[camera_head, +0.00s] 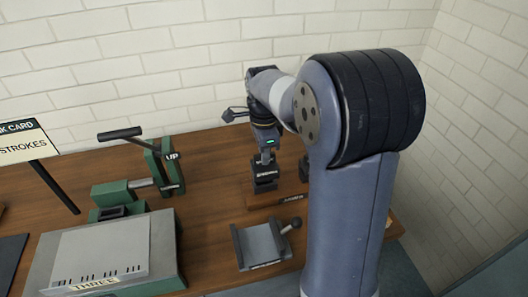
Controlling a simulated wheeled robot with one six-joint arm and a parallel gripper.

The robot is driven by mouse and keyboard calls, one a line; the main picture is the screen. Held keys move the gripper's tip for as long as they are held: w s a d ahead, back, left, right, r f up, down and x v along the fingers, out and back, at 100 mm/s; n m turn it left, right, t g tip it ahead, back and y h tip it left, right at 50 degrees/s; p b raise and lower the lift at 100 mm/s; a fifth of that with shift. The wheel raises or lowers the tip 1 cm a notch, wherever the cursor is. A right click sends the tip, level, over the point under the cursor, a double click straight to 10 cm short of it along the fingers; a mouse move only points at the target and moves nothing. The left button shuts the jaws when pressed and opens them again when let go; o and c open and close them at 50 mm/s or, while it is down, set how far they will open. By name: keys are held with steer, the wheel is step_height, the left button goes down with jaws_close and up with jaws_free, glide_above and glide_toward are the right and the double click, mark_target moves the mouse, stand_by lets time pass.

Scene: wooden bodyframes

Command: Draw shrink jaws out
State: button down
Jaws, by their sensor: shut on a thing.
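My gripper (266,162) points down over the right part of the bench, shut on a small dark block (265,183). The block has a pale label on its front, too small to read surely; it may be the shrink jaws. Directly below is a low wooden holder (262,201) with a dark label on its right part. I cannot tell whether the block touches the holder or is above it. Another dark piece (304,172) stands to the right, partly hidden by my arm. The green machine (112,191) stands at left, its black-handled lever marked UP.
A grey fixture (259,246) with a ball-ended lever sits in front of the holder. A grey box (98,257) labelled THREE is at front left. A sign (22,143) reading STROKES stands at far left. Bench between machine and holder is clear; a brick wall stands behind.

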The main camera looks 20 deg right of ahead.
mark_target(265, 168)
steer(key=shift+f+b, duration=1)
steer(key=shift+f, duration=0.75)
steer(key=c, duration=1.3)
jaws_free()
steer(key=shift+s+f, duration=0.1)
step_height(265, 168, up, 11)
steer(key=shift+r+p, duration=0.1)
steer(key=shift+p, duration=0.25)
step_height(265, 168, down, 10)
steer(key=shift+f, duration=0.15)
